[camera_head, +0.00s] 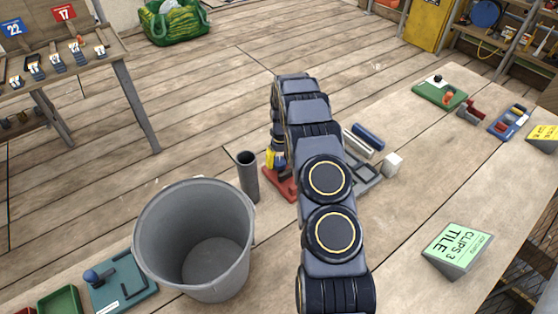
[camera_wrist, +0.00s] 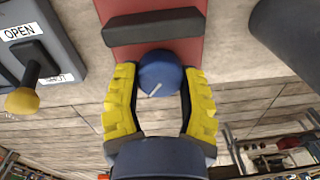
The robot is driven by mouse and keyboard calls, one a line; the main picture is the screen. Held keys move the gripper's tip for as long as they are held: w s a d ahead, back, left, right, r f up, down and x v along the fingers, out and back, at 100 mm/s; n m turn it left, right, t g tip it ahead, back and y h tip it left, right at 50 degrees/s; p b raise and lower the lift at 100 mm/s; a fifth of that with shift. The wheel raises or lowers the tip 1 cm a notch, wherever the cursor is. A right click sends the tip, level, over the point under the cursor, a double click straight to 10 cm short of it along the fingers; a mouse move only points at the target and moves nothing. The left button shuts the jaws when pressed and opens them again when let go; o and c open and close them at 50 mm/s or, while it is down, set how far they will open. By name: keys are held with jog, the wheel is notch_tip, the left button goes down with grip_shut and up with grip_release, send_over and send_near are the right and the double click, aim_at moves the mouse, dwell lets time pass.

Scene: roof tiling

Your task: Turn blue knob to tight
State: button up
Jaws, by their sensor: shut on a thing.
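The blue knob (camera_wrist: 160,72) sits at the middle of the wrist view, with a white pointer line slanting up to the right on its face. My gripper (camera_wrist: 160,88) has its two yellow-padded fingers on either side of the knob, shut on it. Behind it is a red plate (camera_wrist: 158,52) with a dark bar across it. No "tight" mark is readable.
A grey box with OPEN and SHUT labels (camera_wrist: 38,50) and a yellow-tipped lever stands left of the knob. A dark tube (camera_head: 248,176) and large grey bucket (camera_head: 195,240) stand close by. A teal board (camera_head: 135,284) carries another blue knob. The right bench is partly clear.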

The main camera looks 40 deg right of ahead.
aim_at(281, 160)
jog(key=shift+d+m, duration=0.1)
jog(key=shift+m, duration=2.1)
jog(key=o, duration=1.1)
jog(key=r, duration=1.2)
jog(key=shift+s+d, duration=0.15)
jog(key=shift+s, duration=0.05)
